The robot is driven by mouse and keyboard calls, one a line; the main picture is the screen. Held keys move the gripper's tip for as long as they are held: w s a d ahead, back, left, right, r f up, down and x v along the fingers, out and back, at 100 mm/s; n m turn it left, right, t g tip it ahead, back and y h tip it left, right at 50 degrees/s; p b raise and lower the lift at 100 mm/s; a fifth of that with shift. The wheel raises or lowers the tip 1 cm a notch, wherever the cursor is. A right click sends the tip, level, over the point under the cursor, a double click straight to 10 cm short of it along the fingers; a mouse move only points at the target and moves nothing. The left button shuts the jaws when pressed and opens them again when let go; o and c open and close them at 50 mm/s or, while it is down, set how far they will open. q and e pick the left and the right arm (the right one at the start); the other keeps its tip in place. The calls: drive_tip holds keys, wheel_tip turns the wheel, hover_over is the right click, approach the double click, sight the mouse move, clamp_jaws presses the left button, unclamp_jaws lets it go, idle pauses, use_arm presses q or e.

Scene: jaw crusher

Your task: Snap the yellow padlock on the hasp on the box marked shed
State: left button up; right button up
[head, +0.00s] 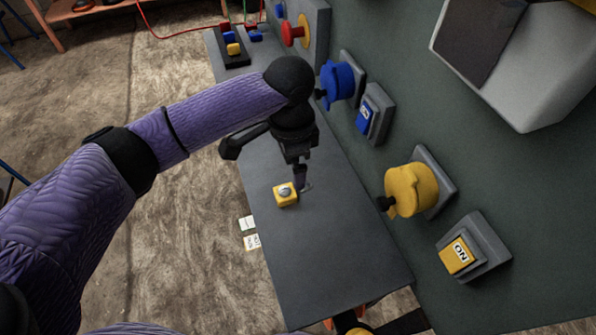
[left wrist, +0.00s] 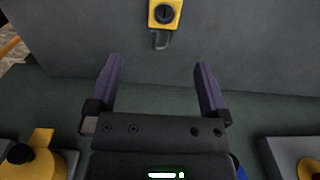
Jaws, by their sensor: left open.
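The yellow padlock (head: 285,194) lies on the grey shelf (head: 345,245), its shackle toward my left gripper (head: 302,182). In the left wrist view the padlock (left wrist: 164,14) is at the top edge, partly cut off, with its shackle below the body. My left gripper (left wrist: 158,85) is open there, its two fingers wide apart with nothing between them; the padlock lies beyond the fingertips. In the head view the fingers are close beside the padlock. I can read no box marked shed and make out no hasp.
A green-grey panel (head: 395,255) borders the shelf. It carries a yellow rotary handle (head: 412,190), a yellow ON switch (head: 460,255), a blue rotary handle (head: 338,82), a blue switch (head: 366,117) and a red knob (head: 292,33). A dark holder (head: 234,58) sits at the shelf's far end.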

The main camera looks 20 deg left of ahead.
sight(289, 190)
use_arm(q)
drive_tip(key=f, duration=0.1)
drive_tip(key=f+b, duration=0.2)
drive_tip(key=shift+s+a+f, duration=0.15)
drive_tip(key=shift+s+f, duration=0.15)
drive_tip(key=shift+f, duration=0.1)
drive_tip(key=f+b, duration=0.1)
drive_tip(key=f, duration=0.2)
drive_tip(key=f+b, duration=0.2)
drive_tip(key=f, duration=0.1)
drive_tip(key=shift+w+a+b, duration=0.1)
drive_tip(key=shift+a+b, duration=0.1)
drive_tip(key=shift+b, duration=0.1)
drive_tip(key=shift+r, duration=0.2)
drive_tip(key=shift+c, duration=0.7)
drive_tip(key=c, duration=0.7)
clamp_jaws()
use_arm(e)
drive_tip(key=shift+g, duration=0.4)
drive_tip(key=f, duration=0.1)
drive_tip(key=s+f, duration=0.1)
drive_tip(key=f, duration=0.1)
drive_tip(key=s+f, duration=0.1)
drive_tip(key=f, duration=0.1)
drive_tip(key=shift+s+d+f, duration=0.15)
drive_tip(key=shift+s+d, duration=0.05)
drive_tip(key=shift+s, duration=0.05)
